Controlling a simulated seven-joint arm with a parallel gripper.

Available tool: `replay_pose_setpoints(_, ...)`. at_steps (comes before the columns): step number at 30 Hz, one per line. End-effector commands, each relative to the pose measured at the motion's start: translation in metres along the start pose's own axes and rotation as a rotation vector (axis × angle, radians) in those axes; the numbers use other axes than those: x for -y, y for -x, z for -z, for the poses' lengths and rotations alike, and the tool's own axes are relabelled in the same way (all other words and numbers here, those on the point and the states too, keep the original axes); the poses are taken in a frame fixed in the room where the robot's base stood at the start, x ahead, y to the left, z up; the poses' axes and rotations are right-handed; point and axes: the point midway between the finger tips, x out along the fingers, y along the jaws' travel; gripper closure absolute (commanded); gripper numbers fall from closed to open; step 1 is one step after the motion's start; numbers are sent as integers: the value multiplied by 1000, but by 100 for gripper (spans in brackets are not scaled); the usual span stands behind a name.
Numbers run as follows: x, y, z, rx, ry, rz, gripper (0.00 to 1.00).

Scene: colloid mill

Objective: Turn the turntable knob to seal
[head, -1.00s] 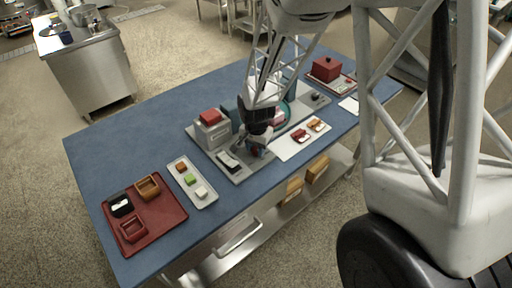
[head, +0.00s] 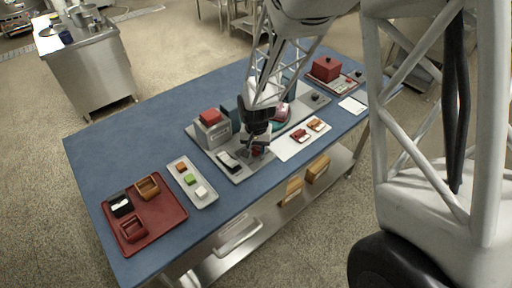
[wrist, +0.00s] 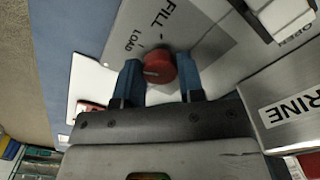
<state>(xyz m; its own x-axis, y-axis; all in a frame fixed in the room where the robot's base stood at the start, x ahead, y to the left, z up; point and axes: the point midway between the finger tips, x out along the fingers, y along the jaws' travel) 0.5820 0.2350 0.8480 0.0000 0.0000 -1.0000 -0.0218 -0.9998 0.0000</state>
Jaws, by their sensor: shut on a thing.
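The red turntable knob (wrist: 160,68) sits on a grey panel marked FILL and LOAD in the wrist view. A pale pointer line on the knob points left in that picture, towards the LOAD side; no seal label is visible. My gripper (wrist: 160,80) has its two blue fingers on either side of the knob and is shut on it. In the head view my gripper (head: 256,150) is low over the front of the grey machine base (head: 236,173), and it mostly hides the knob.
A grey box with a red top (head: 211,125) stands left of my gripper. A white switch (head: 228,160) lies close by. A white mat (head: 290,150) with small red and orange pieces is at right. A red tray (head: 165,222) is at the table's left end.

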Motion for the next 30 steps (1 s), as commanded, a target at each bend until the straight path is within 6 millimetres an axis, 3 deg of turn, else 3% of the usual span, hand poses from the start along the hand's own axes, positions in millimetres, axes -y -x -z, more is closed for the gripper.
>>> replay_pose_setpoints(18,0,0,0,-1,543,0,88)
replay_pose_setpoints(30,0,0,0,-1,686,0,88)
